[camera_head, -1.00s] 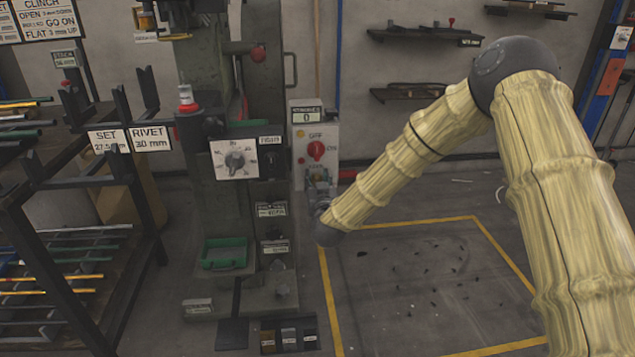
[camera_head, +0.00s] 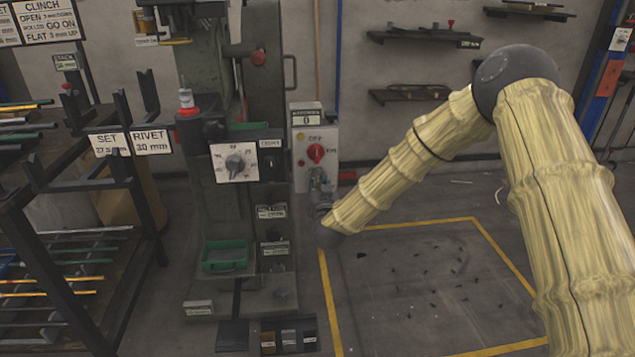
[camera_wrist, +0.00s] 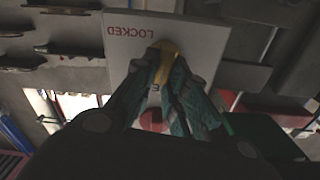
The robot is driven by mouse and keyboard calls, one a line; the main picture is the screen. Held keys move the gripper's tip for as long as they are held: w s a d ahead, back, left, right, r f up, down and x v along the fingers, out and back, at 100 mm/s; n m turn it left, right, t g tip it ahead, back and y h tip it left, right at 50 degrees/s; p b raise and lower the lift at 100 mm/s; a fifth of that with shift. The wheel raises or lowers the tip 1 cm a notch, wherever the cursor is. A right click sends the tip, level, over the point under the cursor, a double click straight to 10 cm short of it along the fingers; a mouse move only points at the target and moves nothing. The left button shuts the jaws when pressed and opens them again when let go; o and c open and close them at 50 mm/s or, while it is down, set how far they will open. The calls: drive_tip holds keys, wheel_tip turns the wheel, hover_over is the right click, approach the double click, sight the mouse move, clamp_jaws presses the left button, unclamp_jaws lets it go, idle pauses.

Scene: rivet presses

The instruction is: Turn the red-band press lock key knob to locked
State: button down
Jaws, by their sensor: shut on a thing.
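The lock key knob (camera_wrist: 165,66) is yellow and shows between my fingers in the wrist view. It sits on a pale plate (camera_wrist: 205,42) lettered LOCKED, upside down in this view. My gripper (camera_wrist: 167,54) is shut on the knob, with one dark green finger on each side. The fingers hide part of the plate, so I cannot read the knob's exact angle. In the head view my gripper (camera_head: 320,184) is at the lower part of the grey control box (camera_head: 302,178). A red band (camera_head: 188,111) shows on the press (camera_head: 215,195).
A red switch knob (camera_head: 316,153) is just above my gripper on the box. A white dial (camera_head: 235,162) is on the press to the left. A rack of rods (camera_head: 75,240) stands further left. The yellow-outlined floor area (camera_head: 430,280) is clear apart from small debris.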

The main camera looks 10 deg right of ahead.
drive_tip(key=shift+d+f+m, duration=0.2)
drive_tip(key=shift+f+m, duration=0.05)
drive_tip(key=shift+m, duration=2.35)
drive_tip(key=shift+d+f+m, duration=0.25)
drive_tip(key=shift+f+m, duration=0.05)
drive_tip(key=shift+m, duration=2.3)
drive_tip(key=shift+d+f+m, duration=0.2)
drive_tip(key=shift+f+m, duration=0.05)
drive_tip(key=shift+m, duration=2.35)
drive_tip(key=c, duration=1.4)
unclamp_jaws()
drive_tip(key=shift+c, duration=0.2)
drive_tip(key=shift+s, duration=0.1)
